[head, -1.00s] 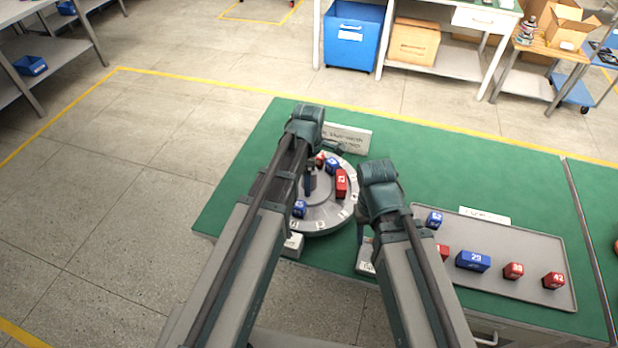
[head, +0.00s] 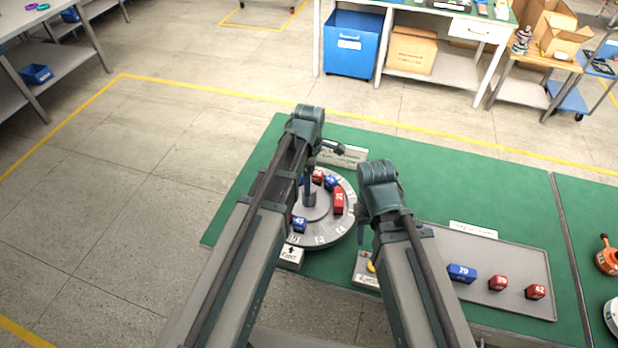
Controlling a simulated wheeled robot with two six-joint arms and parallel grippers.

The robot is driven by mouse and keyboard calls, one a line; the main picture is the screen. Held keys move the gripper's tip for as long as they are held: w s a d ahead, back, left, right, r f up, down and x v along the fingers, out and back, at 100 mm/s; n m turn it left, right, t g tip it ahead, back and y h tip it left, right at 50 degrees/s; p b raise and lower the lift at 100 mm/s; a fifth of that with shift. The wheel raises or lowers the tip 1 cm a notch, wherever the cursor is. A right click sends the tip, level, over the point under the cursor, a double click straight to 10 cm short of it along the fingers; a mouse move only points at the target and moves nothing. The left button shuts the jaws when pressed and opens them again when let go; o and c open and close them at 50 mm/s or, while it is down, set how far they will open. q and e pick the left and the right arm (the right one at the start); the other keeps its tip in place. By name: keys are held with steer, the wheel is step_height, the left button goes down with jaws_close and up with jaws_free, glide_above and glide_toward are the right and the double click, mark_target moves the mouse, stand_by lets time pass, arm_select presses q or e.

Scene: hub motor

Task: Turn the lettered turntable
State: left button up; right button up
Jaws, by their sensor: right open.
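The round grey turntable (head: 325,236) lies on the green table, with number or letter marks around its rim. It carries several blocks, among them a red block (head: 338,202) marked 21 and a blue block (head: 299,224). My left arm covers its left side. A dark upright piece (head: 308,188) shows at its hub; I cannot tell whether this is part of my left gripper. My right gripper (head: 360,226) is open and empty, mostly hidden by its own arm, just right of the turntable's rim.
A grey tray (head: 525,262) at right holds a blue block (head: 462,273) and red blocks; my right arm hides its left part. A small box with an arrow (head: 291,257) and a control box (head: 367,268) stand at the front. The table's back is mostly clear.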

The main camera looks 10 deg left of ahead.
arm_select(q)
step_height(320, 180, up, 5)
steer(key=p, duration=0.4)
steer(key=shift+r, duration=0.2)
arm_select(e)
step_height(320, 180, up, 5)
steer(key=shift+r, duration=0.2)
arm_select(q)
steer(key=shift+s+d+f, duration=0.1)
steer(key=s+d+f+m+b, duration=0.1)
steer(key=s+d+m, duration=0.2)
steer(key=s+m, duration=0.4)
steer(key=s+d+f+m+y+b, duration=0.1)
steer(key=s+m, duration=0.7)
steer(key=m, duration=0.8)
steer(key=d+f+b, duration=0.1)
steer(key=d, duration=0.1)
steer(key=shift+d, duration=0.3)
arm_select(e)
step_height(320, 180, down, 3)
steer(key=shift+f, duration=0.15)
